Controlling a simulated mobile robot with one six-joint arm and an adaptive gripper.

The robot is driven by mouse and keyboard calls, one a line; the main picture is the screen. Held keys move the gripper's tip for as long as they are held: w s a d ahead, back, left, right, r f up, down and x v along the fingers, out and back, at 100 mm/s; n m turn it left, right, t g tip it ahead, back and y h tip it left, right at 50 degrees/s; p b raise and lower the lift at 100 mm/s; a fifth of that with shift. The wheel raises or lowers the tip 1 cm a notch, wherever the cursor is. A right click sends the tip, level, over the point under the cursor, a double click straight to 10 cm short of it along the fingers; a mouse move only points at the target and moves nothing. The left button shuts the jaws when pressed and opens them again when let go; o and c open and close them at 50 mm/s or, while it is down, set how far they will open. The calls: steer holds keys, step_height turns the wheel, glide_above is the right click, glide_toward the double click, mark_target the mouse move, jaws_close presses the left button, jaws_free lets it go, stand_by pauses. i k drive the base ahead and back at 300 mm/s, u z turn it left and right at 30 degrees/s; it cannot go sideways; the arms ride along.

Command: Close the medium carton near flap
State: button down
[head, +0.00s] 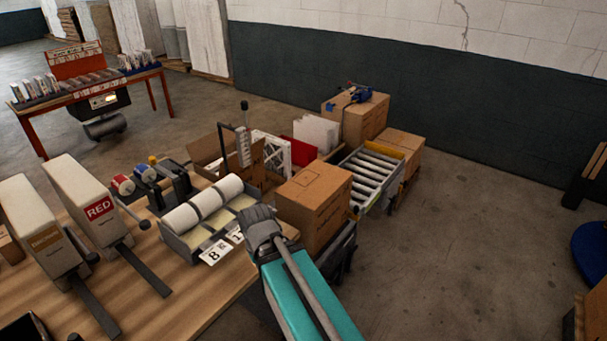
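An open brown carton (207,152) with raised flaps stands behind the workbench's far edge. A white pleated filter (272,150) stands at its right side. I cannot tell for certain whether this is the medium carton, and its near flap is largely hidden behind the rollers and bench tools. A closed brown carton (322,207) sits to its right, its top looking flat. My gripper (259,222) is at the bench's right end, just left of the closed carton and beside the white rolls. My arm hides part of it, and its fingers cannot be made out. I see nothing held.
White rolls in a grey holder (207,205) and number cards (215,252) crowd the bench (190,305) near my gripper. A roller conveyor (370,177) and more cartons (357,118) stand behind. A black post (246,130) rises by the open carton. The floor at right is mostly clear.

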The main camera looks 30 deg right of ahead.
mark_target(315, 195)
steer(key=z, duration=0.2)
steer(key=i, duration=0.85)
steer(key=z, duration=0.7)
